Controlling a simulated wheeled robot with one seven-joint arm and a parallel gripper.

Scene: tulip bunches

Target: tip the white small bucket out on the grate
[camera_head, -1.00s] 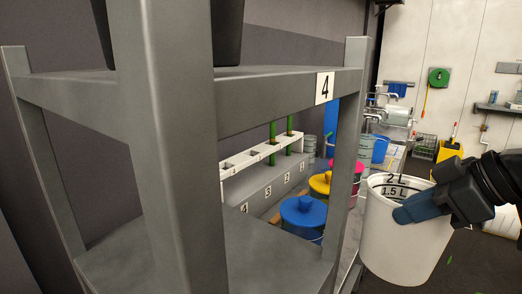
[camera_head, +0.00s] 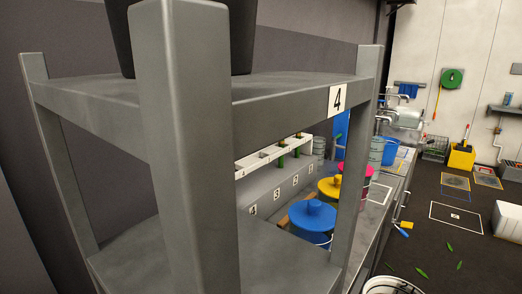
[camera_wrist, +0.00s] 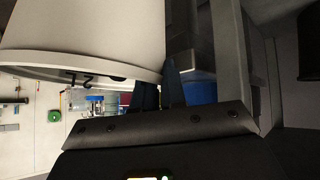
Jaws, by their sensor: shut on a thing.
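The white small bucket (camera_head: 393,286) shows only its rim at the bottom edge of the head view; its contents cannot be made out. In the wrist view the bucket (camera_wrist: 85,28) fills the upper left, with a "2L" mark near its rim. My gripper (camera_wrist: 158,88) is shut on the bucket at its rim; the gripper is out of the head view. Flat dark panels with yellow outlines lie on the floor at the right, one of them a possible grate (camera_head: 456,183); I cannot tell for sure.
A grey shelf rack (camera_head: 190,150) marked 4 stands close on the left. Behind it, a bench holds a blue-lidded bucket (camera_head: 312,218), a yellow-lidded bucket (camera_head: 329,189) and a pink one (camera_head: 355,172). A yellow wringer bucket (camera_head: 461,157) stands at the back. Green leaves (camera_head: 421,273) lie on open floor.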

